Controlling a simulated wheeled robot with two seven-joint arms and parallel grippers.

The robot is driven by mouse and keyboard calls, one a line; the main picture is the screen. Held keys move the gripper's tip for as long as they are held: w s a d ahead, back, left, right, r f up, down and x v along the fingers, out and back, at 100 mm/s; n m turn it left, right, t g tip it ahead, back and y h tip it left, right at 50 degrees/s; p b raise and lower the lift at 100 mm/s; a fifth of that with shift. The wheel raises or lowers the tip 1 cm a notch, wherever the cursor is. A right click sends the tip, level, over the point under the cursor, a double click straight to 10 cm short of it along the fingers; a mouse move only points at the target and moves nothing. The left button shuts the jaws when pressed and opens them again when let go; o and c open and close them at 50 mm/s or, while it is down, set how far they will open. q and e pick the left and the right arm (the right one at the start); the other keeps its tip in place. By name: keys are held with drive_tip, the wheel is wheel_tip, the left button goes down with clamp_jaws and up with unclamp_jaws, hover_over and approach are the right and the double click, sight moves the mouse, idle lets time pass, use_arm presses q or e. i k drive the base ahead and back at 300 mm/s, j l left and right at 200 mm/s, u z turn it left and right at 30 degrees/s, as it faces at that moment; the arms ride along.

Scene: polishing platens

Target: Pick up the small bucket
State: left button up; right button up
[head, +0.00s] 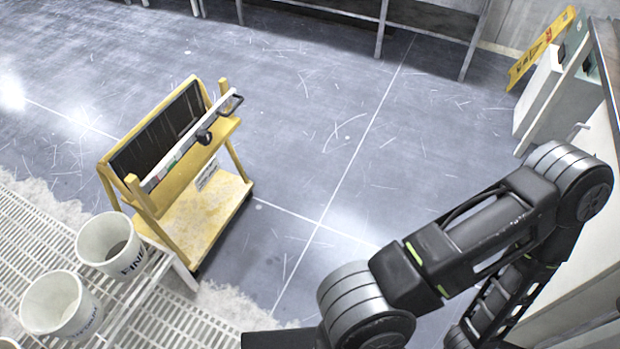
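Two small white buckets stand on a white slatted rack (30,232) at the lower left of the head view. One bucket (108,245) carries the dark word "FINE" on its side. The other bucket (62,305), nearer the bottom edge, carries a word that looks like "MEDIUM". A sliver of another pale rim (8,343) shows at the bottom left corner. I cannot tell which bucket the task means. One of my arms comes in from the right, with its elbow bent, well apart from the buckets. Neither gripper is in the picture.
A yellow cart (205,215) with a dark panel and a handle stands just beyond the rack. A dark bench frame (430,20) lines the back. The grey floor between is clear.

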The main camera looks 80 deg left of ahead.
sight(110, 243)
drive_tip(key=u, duration=4.25)
drive_tip(key=k+u, duration=0.25)
drive_tip(key=k+j, duration=0.1)
drive_tip(key=i+l, duration=0.15)
drive_tip(key=l, duration=0.2)
drive_tip(key=i+l+u, duration=0.15)
drive_tip(key=l, duration=0.25)
drive_tip(key=i+l, duration=0.2)
drive_tip(key=l, duration=0.2)
drive_tip(key=i+l+u, duration=0.1)
drive_tip(key=l, duration=0.3)
drive_tip(key=i+l, duration=0.2)
drive_tip(key=l, duration=0.2)
drive_tip(key=i+l+u, duration=0.15)
drive_tip(key=l, duration=0.25)
drive_tip(key=i+l, duration=0.1)
drive_tip(key=l, duration=0.3)
drive_tip(key=i, duration=0.5)
